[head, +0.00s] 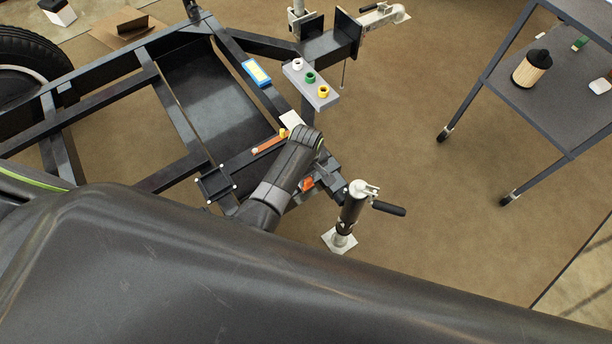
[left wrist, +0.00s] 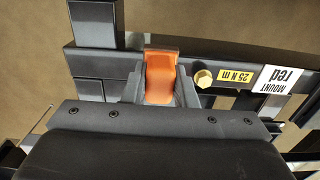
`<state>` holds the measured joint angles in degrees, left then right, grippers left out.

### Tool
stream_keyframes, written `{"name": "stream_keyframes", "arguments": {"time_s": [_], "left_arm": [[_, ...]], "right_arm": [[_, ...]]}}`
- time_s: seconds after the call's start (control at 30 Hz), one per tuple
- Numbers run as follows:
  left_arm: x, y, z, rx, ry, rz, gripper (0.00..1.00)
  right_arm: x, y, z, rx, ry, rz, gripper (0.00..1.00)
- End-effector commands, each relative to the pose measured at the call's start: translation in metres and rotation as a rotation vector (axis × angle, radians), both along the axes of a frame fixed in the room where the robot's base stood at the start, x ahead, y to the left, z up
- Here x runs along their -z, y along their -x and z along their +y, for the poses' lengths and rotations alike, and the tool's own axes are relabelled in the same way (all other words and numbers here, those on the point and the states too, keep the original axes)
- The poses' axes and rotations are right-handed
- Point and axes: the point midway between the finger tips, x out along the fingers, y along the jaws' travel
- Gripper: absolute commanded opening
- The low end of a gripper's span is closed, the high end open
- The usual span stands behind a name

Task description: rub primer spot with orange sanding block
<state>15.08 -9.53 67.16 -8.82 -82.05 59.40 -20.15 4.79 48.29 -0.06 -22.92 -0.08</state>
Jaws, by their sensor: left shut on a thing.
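The orange sanding block (left wrist: 161,72) is held between the fingers of my left gripper (left wrist: 160,98) in the left wrist view. The block's far end overlaps a dark frame beam (left wrist: 215,57). I cannot tell whether it touches the beam. In the head view a bit of orange, likely the block (head: 307,184), shows beside my left gripper (head: 318,178), partly hidden by my arm. I cannot make out a primer spot in either view; it may be hidden. My right gripper is not in view.
A gold bolt (left wrist: 204,78), a "25 N m" label (left wrist: 237,75) and a white "MOUNT red" label (left wrist: 272,80) lie right of the block. A jack (head: 351,208) stands near my gripper. A shelf cart (head: 560,110) stands at right; floor between is clear.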

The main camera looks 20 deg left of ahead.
Motion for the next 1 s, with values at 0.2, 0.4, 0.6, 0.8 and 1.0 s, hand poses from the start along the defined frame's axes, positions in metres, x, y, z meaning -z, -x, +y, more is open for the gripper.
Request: {"name": "stream_keyframes", "arguments": {"time_s": [0.2,0.4,0.6,0.8,1.0], "left_arm": [[0.005,0.000,0.000,0.000,0.000,0.000,0.07],[0.009,0.000,0.000,0.000,0.000,0.000,0.07],[0.013,0.000,0.000,0.000,0.000,0.000,0.07],[0.016,0.000,0.000,0.000,0.000,0.000,0.07],[0.015,-0.004,0.005,0.000,-0.001,-0.001,0.07]], "right_arm": [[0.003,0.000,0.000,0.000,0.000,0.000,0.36],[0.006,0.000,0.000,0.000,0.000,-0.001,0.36],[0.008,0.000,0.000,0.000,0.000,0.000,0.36],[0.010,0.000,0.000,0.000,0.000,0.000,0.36],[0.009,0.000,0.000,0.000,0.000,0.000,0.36]]}}
